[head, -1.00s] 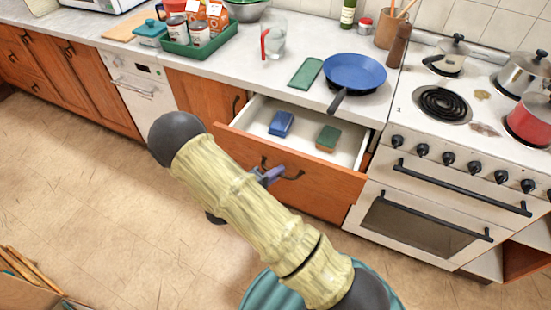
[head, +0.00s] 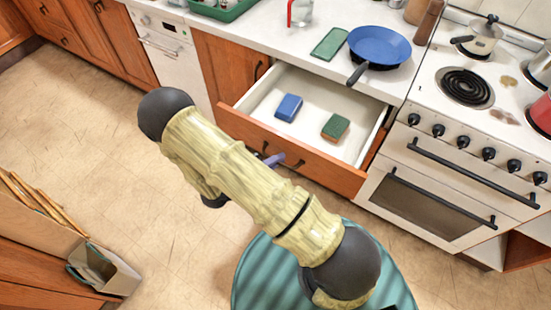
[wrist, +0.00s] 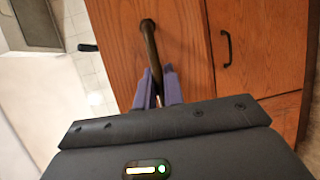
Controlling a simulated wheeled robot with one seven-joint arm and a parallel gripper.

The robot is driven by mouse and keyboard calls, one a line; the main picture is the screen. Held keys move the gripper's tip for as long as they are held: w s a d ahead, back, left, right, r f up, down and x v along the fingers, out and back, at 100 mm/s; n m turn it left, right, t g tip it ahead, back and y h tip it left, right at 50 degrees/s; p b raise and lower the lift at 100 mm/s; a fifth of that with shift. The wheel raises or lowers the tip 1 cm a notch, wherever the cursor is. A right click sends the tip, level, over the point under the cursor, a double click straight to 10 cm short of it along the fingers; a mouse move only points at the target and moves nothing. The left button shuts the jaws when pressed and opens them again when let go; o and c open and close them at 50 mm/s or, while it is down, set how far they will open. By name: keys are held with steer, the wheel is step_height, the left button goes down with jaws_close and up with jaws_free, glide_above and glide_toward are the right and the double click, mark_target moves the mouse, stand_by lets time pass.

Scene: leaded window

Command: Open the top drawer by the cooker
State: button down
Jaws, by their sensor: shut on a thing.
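The top drawer (head: 300,153) by the cooker (head: 455,150) is pulled well out. Inside it lie a blue sponge (head: 288,107) and a green and brown sponge (head: 335,127). My gripper (head: 273,160) is at the drawer front, mostly hidden behind my arm in the head view. In the wrist view, the purple fingers of my gripper (wrist: 156,88) are shut on the dark drawer handle (wrist: 149,45), whose far part stays visible.
A blue frying pan (head: 379,47) and a green cloth (head: 330,43) lie on the counter above the drawer. A box (head: 104,272) stands on the floor at the lower left. The floor (head: 90,130) left of my arm is clear.

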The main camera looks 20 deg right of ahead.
steer(key=c, duration=1.5)
jaws_free()
steer(key=shift+a, duration=0.15)
steer(key=b+v, duration=0.1)
steer(key=v, duration=1.6)
steer(key=shift+s, duration=0.15)
